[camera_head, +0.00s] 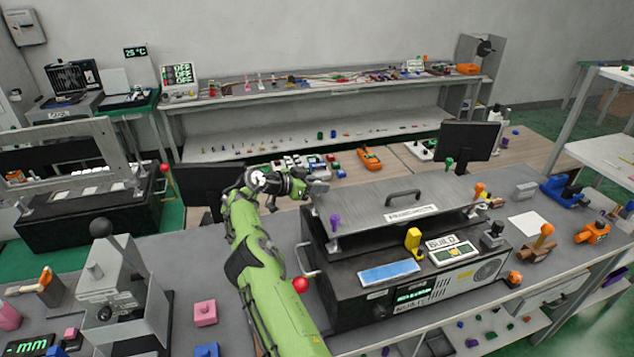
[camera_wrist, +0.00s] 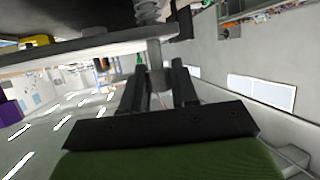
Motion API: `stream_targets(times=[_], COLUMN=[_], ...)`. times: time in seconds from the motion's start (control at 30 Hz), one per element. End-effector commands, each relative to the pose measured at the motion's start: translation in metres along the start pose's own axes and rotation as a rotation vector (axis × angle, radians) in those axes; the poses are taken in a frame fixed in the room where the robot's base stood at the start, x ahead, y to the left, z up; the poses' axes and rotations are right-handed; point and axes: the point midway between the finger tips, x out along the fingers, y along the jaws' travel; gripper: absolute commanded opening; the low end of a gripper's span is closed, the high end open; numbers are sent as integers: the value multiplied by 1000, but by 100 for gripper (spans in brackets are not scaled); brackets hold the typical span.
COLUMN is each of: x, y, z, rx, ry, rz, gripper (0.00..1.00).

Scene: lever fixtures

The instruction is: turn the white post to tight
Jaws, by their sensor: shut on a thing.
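A ribbed part shows at the post's end near the top edge, beside a grey plate. In the head view, my gripper (camera_head: 316,188) is at the back left corner of the black machine's grey lid (camera_head: 390,213). The post is hard to make out there, and the gripper hides most of it. I cannot read any tight marking.
A purple knob (camera_head: 335,221) stands close in front of my gripper, and an orange knob (camera_head: 480,188) is at the lid's right end. A handle (camera_head: 403,196) rises from the lid. A dark monitor (camera_head: 210,188) stands left of my arm.

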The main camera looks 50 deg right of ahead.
Motion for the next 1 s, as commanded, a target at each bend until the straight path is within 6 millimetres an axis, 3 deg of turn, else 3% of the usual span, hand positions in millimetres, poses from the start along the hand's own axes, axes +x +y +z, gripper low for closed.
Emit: stream_targets(times=[0.53, 0.57, 0.67, 1.0], x=[1, 1, 1, -5], y=[0, 0, 0, 0], z=[0, 0, 0, 0], rx=[8, 7, 7, 7], ry=[0, 0, 0, 0], rz=[16, 17, 17, 15], gripper=[0, 33, 49, 50])
